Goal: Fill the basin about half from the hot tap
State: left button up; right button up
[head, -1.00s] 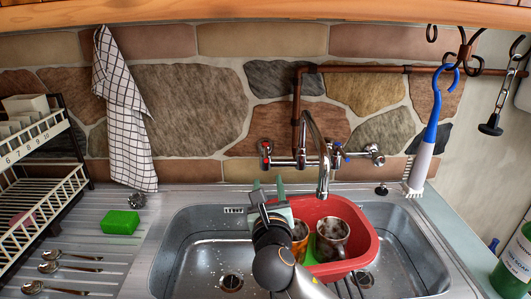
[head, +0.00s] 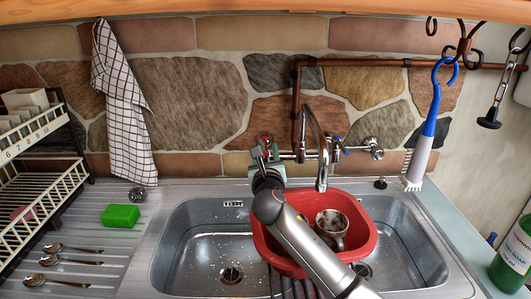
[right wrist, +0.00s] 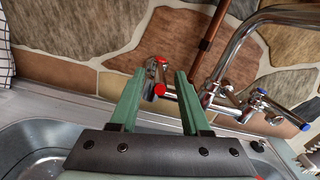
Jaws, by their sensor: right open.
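The red basin (head: 371,236) sits in the sink under the chrome spout (head: 322,172). No water stream shows at the spout. The hot tap, with red marks (right wrist: 160,88), is on the wall at the left of the mixer. My right gripper (head: 264,150) is at this tap, hiding most of it in the head view. In the right wrist view the gripper (right wrist: 158,84) is open, its green fingers on either side of the red-marked handle; contact cannot be told. My left gripper is not in view.
The blue-marked cold tap (head: 372,147) is at the right of the spout. A copper pipe (head: 297,95) rises behind the mixer. A green sponge (head: 121,215), spoons (head: 65,264) and a dish rack (head: 45,190) are at the left. A brush (head: 424,140) hangs at the right.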

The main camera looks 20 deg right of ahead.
jog(key=shift+c, duration=0.2)
grip_shut()
dwell(1.3)
